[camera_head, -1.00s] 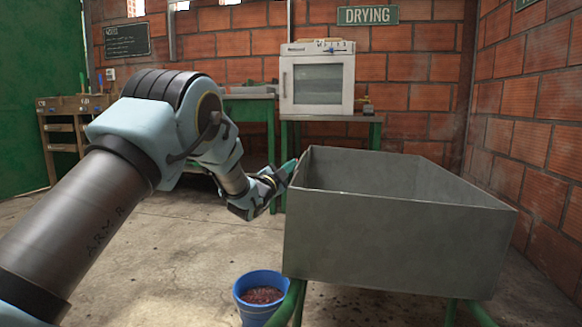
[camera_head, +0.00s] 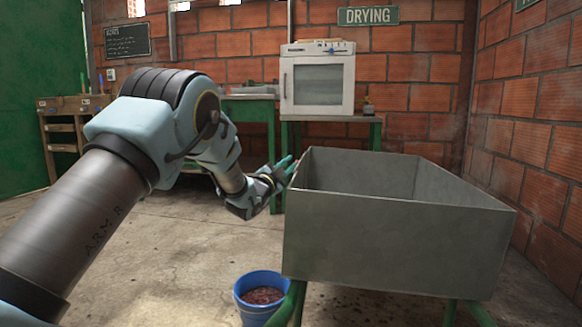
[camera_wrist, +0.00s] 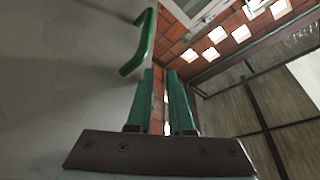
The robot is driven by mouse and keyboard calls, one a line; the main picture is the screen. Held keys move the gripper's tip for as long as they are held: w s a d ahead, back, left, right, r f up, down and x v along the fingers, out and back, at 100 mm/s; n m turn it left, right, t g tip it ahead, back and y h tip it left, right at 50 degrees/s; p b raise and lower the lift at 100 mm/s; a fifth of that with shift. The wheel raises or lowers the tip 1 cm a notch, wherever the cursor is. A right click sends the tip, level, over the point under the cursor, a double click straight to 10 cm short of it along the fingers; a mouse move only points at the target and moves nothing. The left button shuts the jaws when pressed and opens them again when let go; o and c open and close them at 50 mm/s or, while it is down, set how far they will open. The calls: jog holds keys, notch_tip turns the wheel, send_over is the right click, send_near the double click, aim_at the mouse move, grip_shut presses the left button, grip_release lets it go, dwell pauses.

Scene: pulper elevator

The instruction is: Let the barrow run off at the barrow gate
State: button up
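The barrow (camera_head: 390,240) is a grey open metal box on green legs, in the right half of the head view. In the wrist view, a large grey surface (camera_wrist: 60,80), seemingly the barrow's side, carries a green bar handle (camera_wrist: 143,45). The handle is hidden in the head view.
A blue bucket (camera_head: 262,296) of dark red contents stands on the floor by the barrow's left leg. Behind are a green table (camera_head: 338,119) with a white oven-like box (camera_head: 318,80) and a wooden bench (camera_head: 58,140). A brick wall (camera_head: 540,130) closes the right side. Floor at left is clear.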

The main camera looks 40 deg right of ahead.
jog(key=r+b+v, duration=0.1)
jog(key=b+v, duration=0.2)
jog(key=v, duration=0.9)
jog(key=shift+a, duration=0.15)
dwell(0.7)
jog(key=shift+a+b, duration=0.15)
jog(key=shift+b, duration=0.25)
jog(key=p+v, duration=0.3)
jog(key=v, duration=0.7)
jog(key=shift+a, duration=0.35)
